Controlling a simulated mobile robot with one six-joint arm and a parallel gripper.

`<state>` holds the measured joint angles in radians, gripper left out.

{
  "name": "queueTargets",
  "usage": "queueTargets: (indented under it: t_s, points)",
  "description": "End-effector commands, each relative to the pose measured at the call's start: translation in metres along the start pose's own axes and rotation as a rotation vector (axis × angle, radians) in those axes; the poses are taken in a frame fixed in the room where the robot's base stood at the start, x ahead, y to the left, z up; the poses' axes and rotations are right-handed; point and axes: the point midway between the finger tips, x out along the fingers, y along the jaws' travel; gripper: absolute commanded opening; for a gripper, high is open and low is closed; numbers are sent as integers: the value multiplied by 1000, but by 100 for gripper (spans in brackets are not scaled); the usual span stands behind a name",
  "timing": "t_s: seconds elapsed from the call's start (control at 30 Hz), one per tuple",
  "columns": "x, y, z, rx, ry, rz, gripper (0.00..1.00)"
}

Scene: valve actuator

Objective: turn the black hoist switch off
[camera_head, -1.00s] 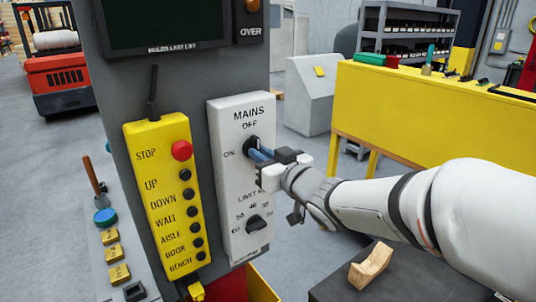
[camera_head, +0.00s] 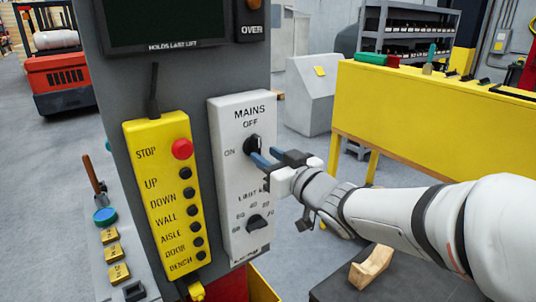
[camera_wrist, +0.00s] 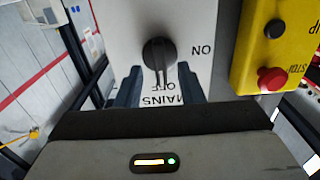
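The black MAINS switch (camera_head: 252,145) is a rotary knob on the upper part of a white panel (camera_head: 237,187), with OFF printed above it and ON to its left. In the wrist view, where the lettering is upside down, the knob (camera_wrist: 158,53) has its bar pointing at the OFF label. My gripper (camera_head: 266,156) is just in front of and to the right of the knob, its blue fingers apart. In the wrist view my gripper (camera_wrist: 159,88) shows one finger on each side below the knob, with nothing held between them.
A second black knob, the limit dial (camera_head: 257,223), sits lower on the panel. A yellow pendant (camera_head: 167,205) with a red stop button (camera_head: 182,149) and several black buttons is at left. A dark table holding a wooden block (camera_head: 371,266) lies below my arm.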

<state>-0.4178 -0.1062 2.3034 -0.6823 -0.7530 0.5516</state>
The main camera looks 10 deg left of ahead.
Motion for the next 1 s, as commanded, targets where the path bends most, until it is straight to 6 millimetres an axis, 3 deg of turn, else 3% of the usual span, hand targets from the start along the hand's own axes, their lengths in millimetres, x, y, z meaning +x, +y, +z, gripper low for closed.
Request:
queueTargets:
  t_s: [0.1, 0.3, 0.8, 0.87, 1.0]
  points:
    - [-21, 0, 0, -3, 3, 2, 35]
    - [-45, 0, 0, -1, 2, 2, 35]
    - [-52, 0, 0, 0, 1, 0, 35]
    - [-55, 8, 2, -4, -15, 37, 35]
    - [-77, 53, 17, -10, -122, 237, 35]
